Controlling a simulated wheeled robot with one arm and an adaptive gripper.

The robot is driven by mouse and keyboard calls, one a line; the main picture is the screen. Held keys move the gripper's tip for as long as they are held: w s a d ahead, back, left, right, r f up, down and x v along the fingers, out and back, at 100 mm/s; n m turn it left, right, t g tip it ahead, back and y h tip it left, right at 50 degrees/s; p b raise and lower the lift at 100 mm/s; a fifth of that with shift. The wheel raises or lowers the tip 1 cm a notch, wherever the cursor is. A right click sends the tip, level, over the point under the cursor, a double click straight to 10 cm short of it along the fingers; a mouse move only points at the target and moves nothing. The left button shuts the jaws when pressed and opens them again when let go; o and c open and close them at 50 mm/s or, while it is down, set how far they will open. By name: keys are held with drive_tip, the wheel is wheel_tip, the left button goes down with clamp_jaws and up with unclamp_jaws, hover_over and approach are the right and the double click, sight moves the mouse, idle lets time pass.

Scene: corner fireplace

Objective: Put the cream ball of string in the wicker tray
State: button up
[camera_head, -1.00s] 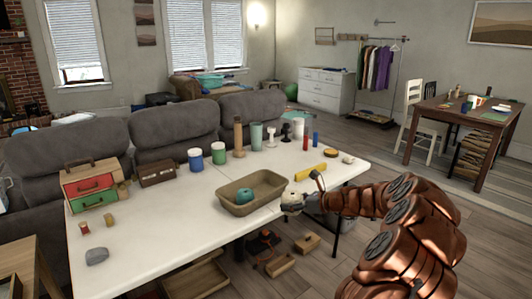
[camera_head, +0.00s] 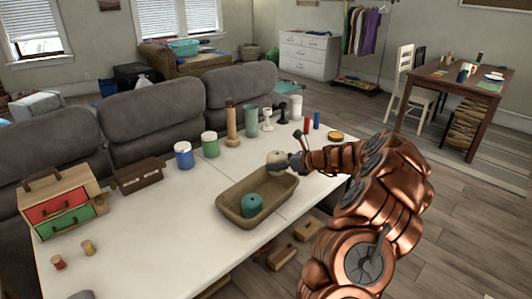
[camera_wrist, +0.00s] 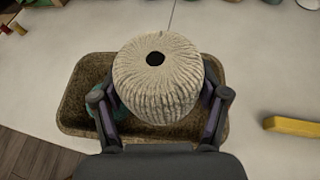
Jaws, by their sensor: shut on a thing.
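The cream ball of string (camera_wrist: 157,85) is held between the two fingers of my gripper (camera_wrist: 160,105), as the wrist view shows. In the head view the cream ball (camera_head: 276,157) shows at the tip of my gripper (camera_head: 290,163), over the back right rim of the tray. The wicker tray (camera_head: 281,198) stands on the white table with a teal ball of string (camera_head: 252,203) inside it. In the wrist view the tray (camera_wrist: 80,82) lies beneath and behind the held ball, which hides part of it. The teal ball (camera_wrist: 114,107) is mostly hidden there.
A yellow bar (camera_wrist: 292,126) lies right of the tray. A blue jar (camera_head: 184,156), a green jar (camera_head: 210,145), a wooden bottle (camera_head: 231,122) and candlesticks stand along the table's back. A drawer chest (camera_head: 62,205) stands at the left.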

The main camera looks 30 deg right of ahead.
drive_tip(key=shift+w+f, duration=0.15)
drive_tip(key=shift+w, duration=0.2)
drive_tip(key=b, duration=0.7)
hover_over(276, 198)
wheel_tip(276, 198, down, 6)
drive_tip(key=f, duration=0.1)
drive_tip(key=shift+f, duration=1.8)
drive_tip(key=o, duration=1.2)
drive_tip(key=shift+a, duration=0.1)
drive_tip(key=v, duration=1.2)
drive_tip(key=shift+f, duration=0.1)
